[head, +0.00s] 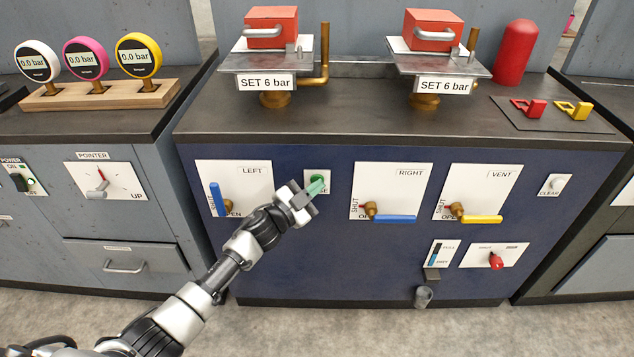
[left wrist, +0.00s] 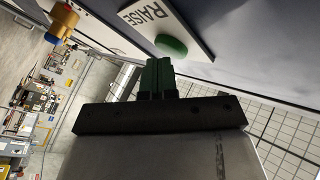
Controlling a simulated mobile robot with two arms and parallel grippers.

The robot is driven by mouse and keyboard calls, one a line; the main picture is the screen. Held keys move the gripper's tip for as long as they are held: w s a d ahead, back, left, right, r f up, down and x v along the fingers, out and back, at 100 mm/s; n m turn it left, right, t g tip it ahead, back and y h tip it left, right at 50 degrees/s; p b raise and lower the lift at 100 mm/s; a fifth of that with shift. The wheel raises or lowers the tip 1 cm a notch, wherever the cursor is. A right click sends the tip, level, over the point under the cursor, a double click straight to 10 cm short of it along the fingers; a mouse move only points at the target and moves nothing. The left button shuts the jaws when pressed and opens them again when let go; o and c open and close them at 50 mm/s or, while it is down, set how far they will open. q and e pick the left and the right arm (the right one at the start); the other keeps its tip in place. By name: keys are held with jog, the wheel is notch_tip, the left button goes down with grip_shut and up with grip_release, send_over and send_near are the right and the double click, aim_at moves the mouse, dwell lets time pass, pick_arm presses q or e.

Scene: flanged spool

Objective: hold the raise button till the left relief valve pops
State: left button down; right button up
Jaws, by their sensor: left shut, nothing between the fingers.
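The green raise button (head: 317,178) sits on a white plate on the blue cabinet front. It also shows in the left wrist view (left wrist: 171,45) beside the word RAISE. My left gripper (head: 317,187) is shut and empty, its green fingertips (left wrist: 157,64) right at the button; I cannot tell whether they touch it. The left relief valve's red block (head: 271,27) sits low on its metal plate above a SET 6 bar label (head: 265,83). A similar red block (head: 432,30) sits on the right one. My right gripper is not in view.
White (head: 37,62), pink (head: 86,58) and yellow (head: 139,55) gauges each read about 0.0 bar. The LEFT blue handle (head: 217,199) stands upright; the RIGHT blue handle (head: 395,219) and VENT yellow handle (head: 482,219) lie level. A red cylinder (head: 515,52) stands at the back right.

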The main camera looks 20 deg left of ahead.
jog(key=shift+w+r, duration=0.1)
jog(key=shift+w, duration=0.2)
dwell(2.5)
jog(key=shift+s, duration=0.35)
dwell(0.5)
pick_arm(q)
jog(key=shift+s, duration=0.1)
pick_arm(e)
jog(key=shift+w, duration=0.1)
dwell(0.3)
pick_arm(q)
jog(key=shift+s+d+p, duration=0.25)
jog(key=shift+s+p, duration=0.3)
jog(key=shift+s, duration=0.2)
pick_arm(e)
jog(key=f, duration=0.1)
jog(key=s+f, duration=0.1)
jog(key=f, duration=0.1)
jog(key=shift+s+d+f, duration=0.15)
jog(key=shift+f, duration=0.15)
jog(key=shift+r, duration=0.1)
